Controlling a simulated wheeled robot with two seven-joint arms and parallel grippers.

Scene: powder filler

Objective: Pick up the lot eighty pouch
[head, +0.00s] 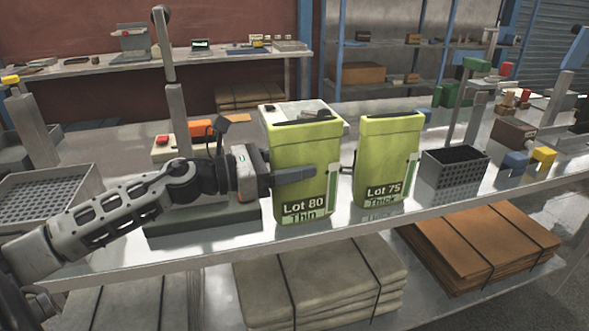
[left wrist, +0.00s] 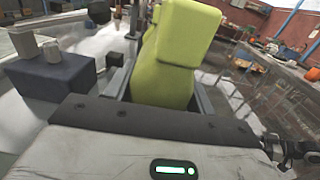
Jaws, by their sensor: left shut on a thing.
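The lot eighty pouch (head: 297,150) is yellow-green and upright, labelled "Lot 80 Thin". It stands at the front of the steel bench in the head view, and its green side also shows in the left wrist view (left wrist: 163,80). My left gripper (head: 305,174) comes in from the left and is shut on the pouch, with a finger across its front face. The far finger is mostly hidden behind the pouch. I cannot tell whether the pouch's bottom touches the bench. My right gripper is not in view.
A similar pouch (head: 387,160) labelled "Lot 75 Thick" stands just to the right. A dark mesh bin (head: 453,172) is further right, and a grey perforated tray (head: 45,197) is at the left. A white box (head: 340,121) is behind the pouch. Folded stacks lie on the shelf below.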

